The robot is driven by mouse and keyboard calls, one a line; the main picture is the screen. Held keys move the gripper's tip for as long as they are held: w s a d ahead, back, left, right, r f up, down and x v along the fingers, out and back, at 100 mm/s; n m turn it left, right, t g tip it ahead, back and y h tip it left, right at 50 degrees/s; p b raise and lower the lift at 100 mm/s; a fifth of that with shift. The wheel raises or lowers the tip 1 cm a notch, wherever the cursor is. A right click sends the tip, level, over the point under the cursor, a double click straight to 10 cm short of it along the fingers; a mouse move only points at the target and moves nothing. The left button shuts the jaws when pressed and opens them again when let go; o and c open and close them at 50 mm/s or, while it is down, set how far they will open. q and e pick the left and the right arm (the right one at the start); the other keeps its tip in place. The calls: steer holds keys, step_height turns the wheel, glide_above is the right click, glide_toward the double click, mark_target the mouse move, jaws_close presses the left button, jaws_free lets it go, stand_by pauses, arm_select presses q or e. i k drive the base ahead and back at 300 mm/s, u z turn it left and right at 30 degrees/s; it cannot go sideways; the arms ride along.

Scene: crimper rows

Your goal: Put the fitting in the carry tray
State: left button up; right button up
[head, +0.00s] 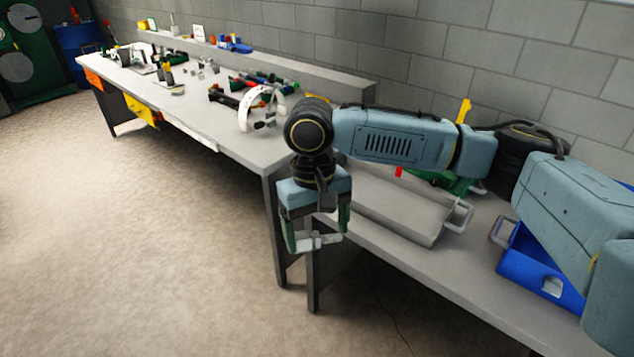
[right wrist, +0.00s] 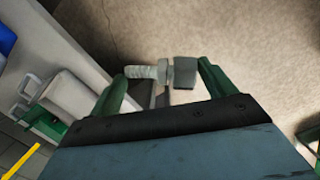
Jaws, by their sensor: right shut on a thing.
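My right gripper (head: 315,240) is shut on a grey metal fitting (head: 322,241) and holds it over the floor, in front of the bench edge. In the right wrist view the fitting (right wrist: 160,72) shows a threaded end, a hex collar and a darker block, lying across between the green fingers (right wrist: 163,78). A grey tray with a loop handle, which looks like the carry tray (head: 390,210), stands on the near bench, to the right of the gripper. My right arm hides part of it. It also shows in the right wrist view (right wrist: 72,98). My left gripper is not in view.
A blue bin (head: 518,262) stands on the near bench, partly behind my arm. The long bench (head: 225,130) at the left carries a white ring-shaped object (head: 244,112) and many small tools. The floor (head: 130,250) at the left is clear.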

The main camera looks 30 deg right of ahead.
mark_target(382, 201)
steer(key=u, duration=0.05)
steer(key=i, duration=1.15)
steer(key=z, duration=0.9)
steer(key=i, duration=0.35)
steer(key=z, duration=0.35)
